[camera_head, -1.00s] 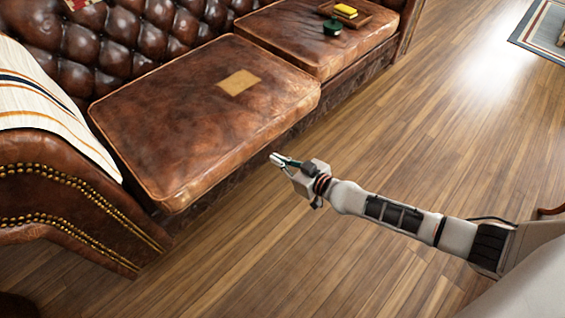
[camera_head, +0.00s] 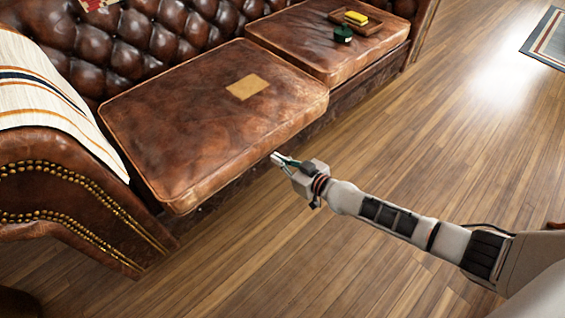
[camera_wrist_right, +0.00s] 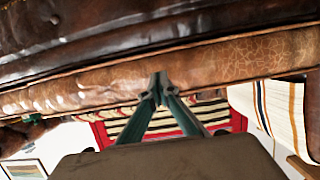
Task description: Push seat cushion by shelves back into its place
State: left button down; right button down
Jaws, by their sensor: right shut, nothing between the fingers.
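The brown leather seat cushion (camera_head: 200,135) lies on the sofa beside the left armrest, with a tan patch (camera_head: 246,87) on top. Its front edge sticks out past the sofa base. My right gripper (camera_head: 277,158) is shut and empty, low in front of the cushion's front edge, right of its middle. In the right wrist view the shut fingertips (camera_wrist_right: 160,90) overlap the cushion's lighter front band (camera_wrist_right: 215,62); I cannot tell whether they touch it. My left gripper is not in view.
A second cushion (camera_head: 310,45) to the right carries a wooden tray (camera_head: 372,27), a yellow block (camera_head: 356,18) and a dark green item (camera_head: 343,34). A striped throw (camera_head: 45,85) covers the left armrest (camera_head: 60,180). The wooden floor (camera_head: 420,130) in front is clear.

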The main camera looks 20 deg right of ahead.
aim_at(265, 150)
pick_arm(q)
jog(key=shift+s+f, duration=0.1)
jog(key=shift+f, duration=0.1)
pick_arm(e)
jog(key=shift+w+a, duration=0.3)
jog(key=shift+w, duration=0.5)
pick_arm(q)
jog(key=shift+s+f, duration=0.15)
pick_arm(e)
jog(key=shift+w+a, duration=0.1)
jog(key=shift+w, duration=0.05)
